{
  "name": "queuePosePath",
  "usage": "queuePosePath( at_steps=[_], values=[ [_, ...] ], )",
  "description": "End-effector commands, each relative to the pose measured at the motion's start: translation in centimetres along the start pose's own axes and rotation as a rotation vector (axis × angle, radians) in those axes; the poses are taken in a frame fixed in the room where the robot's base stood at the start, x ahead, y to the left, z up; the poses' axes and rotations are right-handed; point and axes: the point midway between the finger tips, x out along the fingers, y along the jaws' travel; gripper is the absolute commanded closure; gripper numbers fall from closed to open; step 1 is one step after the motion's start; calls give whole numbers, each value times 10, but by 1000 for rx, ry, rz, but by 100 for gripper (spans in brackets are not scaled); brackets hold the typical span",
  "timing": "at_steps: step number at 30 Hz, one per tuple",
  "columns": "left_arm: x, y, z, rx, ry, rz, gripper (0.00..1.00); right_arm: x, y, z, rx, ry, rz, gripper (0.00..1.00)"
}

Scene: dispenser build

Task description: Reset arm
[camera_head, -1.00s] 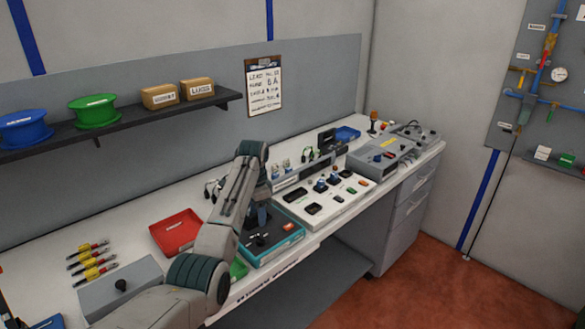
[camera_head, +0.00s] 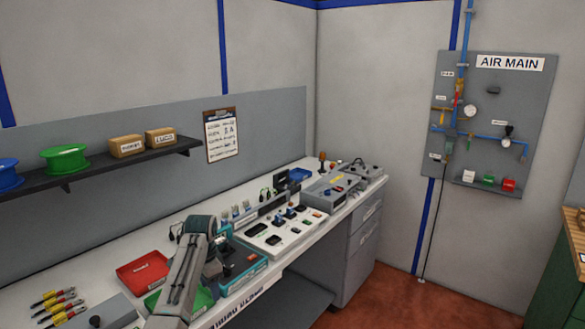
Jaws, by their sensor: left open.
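My left arm rises from the bottom edge and bends at a grey and dark-green joint. My left gripper (camera_head: 212,270) hangs below that joint, small and partly hidden by the arm. It is open, and I see nothing held in it. It is at the left side of a teal-edged box with a dark top (camera_head: 247,277); whether it touches the box I cannot tell. My right gripper is not in view.
The white bench holds a red tray (camera_head: 143,271), yellow-and-red tools (camera_head: 57,303), a white panel of parts (camera_head: 283,233) and a grey box (camera_head: 325,192). A green item (camera_head: 196,301) is partly behind my arm. The air main board (camera_head: 490,120) hangs right. Open floor lies right of the bench.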

Motion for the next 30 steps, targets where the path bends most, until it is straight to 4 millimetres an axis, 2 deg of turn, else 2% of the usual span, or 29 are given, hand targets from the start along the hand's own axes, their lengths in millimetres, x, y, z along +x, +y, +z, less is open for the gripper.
queuePosePath(
  at_steps=[8,14,18,21,25,30],
  values=[
    [49,21,32,-95,13,-26,47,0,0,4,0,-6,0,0],
    [100,56,77,-210,31,-60,47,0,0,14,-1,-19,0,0],
    [132,91,118,-305,49,-91,47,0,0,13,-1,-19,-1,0],
    [147,119,149,-369,64,-112,47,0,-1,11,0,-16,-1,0],
    [159,159,190,-448,86,-138,47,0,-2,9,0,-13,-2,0],
    [160,214,242,-545,119,-168,47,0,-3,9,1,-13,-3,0]
  ],
)
